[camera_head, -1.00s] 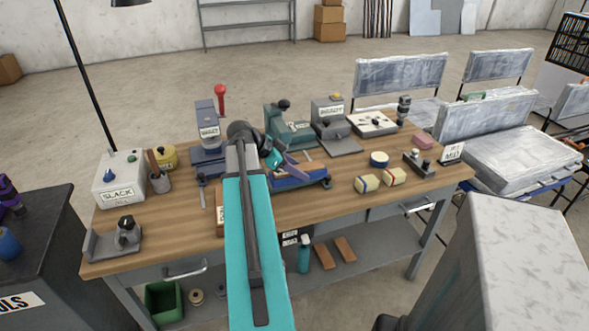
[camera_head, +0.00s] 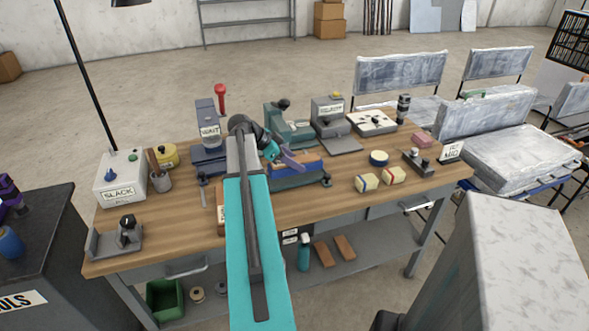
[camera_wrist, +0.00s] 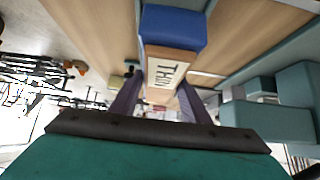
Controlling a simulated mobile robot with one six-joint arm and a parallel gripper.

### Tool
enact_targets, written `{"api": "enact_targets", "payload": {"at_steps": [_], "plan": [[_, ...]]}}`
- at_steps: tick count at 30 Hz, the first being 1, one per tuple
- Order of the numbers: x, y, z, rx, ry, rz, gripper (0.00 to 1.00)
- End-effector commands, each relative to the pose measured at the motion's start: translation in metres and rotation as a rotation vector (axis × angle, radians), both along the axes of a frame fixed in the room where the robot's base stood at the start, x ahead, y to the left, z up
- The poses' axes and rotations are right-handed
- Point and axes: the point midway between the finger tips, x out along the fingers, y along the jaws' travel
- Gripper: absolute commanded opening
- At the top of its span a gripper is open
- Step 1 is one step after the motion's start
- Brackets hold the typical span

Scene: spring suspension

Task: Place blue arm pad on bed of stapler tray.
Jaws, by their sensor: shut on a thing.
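I cannot tell whether pad and tray touch. The teal stapler (camera_head: 284,128) stands behind; my arm hides part of the bench.
Bare bench top (camera_head: 330,203) shows in front.

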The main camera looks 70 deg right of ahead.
Motion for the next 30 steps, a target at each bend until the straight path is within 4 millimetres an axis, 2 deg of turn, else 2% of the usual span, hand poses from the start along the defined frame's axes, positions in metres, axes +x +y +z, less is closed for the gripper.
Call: {"api": "enact_targets", "payload": {"at_steps": [12,26,27,29,30], "plan": [[0.000,0.000,-0.030,0.000,0.001,0.001,0.12],[0.000,0.000,-0.036,-0.001,0.000,0.001,0.12],[0.000,0.000,-0.035,0.000,0.000,0.001,0.49],[0.000,0.000,-0.035,0.000,0.000,0.001,0.59],[0.000,0.000,-0.035,0.000,0.000,0.001,0.61]]}}
